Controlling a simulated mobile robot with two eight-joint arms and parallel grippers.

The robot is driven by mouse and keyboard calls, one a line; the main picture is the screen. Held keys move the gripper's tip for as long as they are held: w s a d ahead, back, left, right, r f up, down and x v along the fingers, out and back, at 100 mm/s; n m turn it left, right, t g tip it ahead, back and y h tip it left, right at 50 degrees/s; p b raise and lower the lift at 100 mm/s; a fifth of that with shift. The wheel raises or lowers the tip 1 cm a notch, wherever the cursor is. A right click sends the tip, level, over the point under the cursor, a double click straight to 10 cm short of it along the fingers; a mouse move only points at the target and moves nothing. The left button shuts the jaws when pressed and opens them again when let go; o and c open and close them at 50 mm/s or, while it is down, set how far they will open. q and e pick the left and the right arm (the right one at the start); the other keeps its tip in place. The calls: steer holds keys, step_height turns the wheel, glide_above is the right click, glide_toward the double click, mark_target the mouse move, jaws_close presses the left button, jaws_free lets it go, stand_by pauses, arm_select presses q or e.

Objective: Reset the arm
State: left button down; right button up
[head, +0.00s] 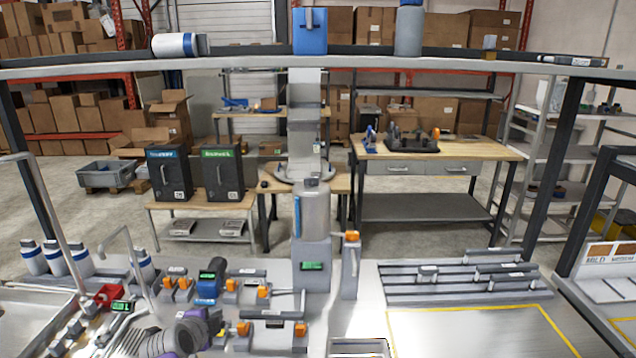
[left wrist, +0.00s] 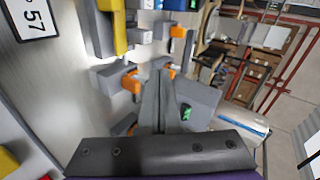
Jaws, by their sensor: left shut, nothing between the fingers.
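My left gripper (head: 212,318), with grey and purple parts, is low in the head view, in front of the row of dispensers. In the left wrist view its fingers (left wrist: 161,78) are shut together and empty. Orange-tipped dispenser levers (left wrist: 130,82) show around the fingers there. I cannot tell whether the fingers touch any of them. A blue dispenser (head: 208,284) with a green display stands just behind the gripper in the head view. The gripper and forearm hide part of the counter. My right gripper is not in view.
A metal cylinder dispenser (head: 312,210) stands at the counter's middle. Grey rails (head: 455,283) and a yellow-outlined area (head: 470,330) are to the right; that area looks clear. Curved taps (head: 130,250) rise at left. A shelf (head: 380,62) spans above.

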arm_select(q)
steer(key=s+d+n+g, duration=0.1)
steer(key=s+d+n, duration=0.1)
steer(key=s, duration=0.3)
steer(key=s+d+f+n+g, duration=0.1)
steer(key=s+d+n, duration=0.2)
steer(key=s, duration=0.2)
steer(key=s+d+f+n+g+h, duration=0.1)
steer(key=s+d+n, duration=0.1)
steer(key=s, duration=0.3)
steer(key=shift+s+d+f+n, duration=0.1)
steer(key=shift+d+f+n, duration=0.2)
steer(key=shift+d, duration=0.4)
steer(key=s+d+f+n+g, duration=0.1)
steer(key=s+f+n, duration=0.1)
steer(key=s+n, duration=0.2)
steer(key=s+d+f+n+g, duration=0.1)
steer(key=s+f+n, duration=0.2)
steer(key=s, duration=0.7)
steer(key=shift+f+n+g+y, duration=0.25)
steer(key=shift+n+g+y, duration=0.15)
steer(key=shift+n, duration=0.1)
steer(key=shift+w+r, duration=0.1)
